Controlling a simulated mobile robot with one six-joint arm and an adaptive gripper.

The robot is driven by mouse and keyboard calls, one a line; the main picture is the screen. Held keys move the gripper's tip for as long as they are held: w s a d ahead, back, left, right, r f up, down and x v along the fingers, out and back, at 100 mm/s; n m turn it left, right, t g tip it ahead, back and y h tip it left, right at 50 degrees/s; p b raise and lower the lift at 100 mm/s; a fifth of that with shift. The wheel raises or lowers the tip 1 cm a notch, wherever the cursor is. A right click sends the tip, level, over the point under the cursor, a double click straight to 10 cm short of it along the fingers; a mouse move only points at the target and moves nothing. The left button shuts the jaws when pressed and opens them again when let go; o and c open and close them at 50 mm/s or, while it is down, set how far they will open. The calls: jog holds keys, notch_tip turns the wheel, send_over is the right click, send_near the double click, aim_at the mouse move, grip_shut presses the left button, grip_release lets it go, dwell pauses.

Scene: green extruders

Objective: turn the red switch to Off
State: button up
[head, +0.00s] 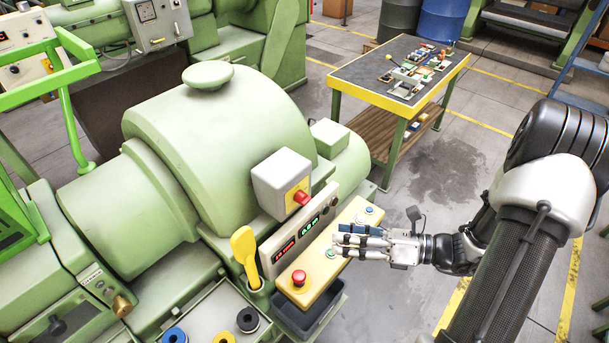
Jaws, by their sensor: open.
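The red switch (301,198) is a small red knob on a yellow plate, on the front of a light grey box (281,170) on the green machine. Its exact setting is too small to read. My gripper (337,241) is open and empty. It points left over the yellow-edged button panel (318,262), below and to the right of the red switch and apart from it. Its fingers cover part of the panel.
The panel carries a red mushroom button (299,277), a green button (331,253) and a blue button (369,210). A display strip (302,232) stands behind it. A yellow scoop-like tool (245,254) stands upright at left. A workbench (372,77) with parts stands behind, across open floor.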

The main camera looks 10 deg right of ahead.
jog(key=w+d+f+m+t+h+p, duration=0.1)
jog(key=d+f+m+t+h+p, duration=0.1)
jog(key=d+m+t, duration=0.4)
jog(key=m+p, duration=0.1)
jog(key=m, duration=0.1)
send_near(309, 201)
jog(key=shift+h, duration=0.3)
jog(key=x, duration=1)
jog(key=shift+s+a+r, duration=0.1)
jog(key=shift+s+a, duration=0.05)
jog(key=shift+c, duration=0.2)
jog(key=c, duration=1)
jog(key=shift+c, duration=0.2)
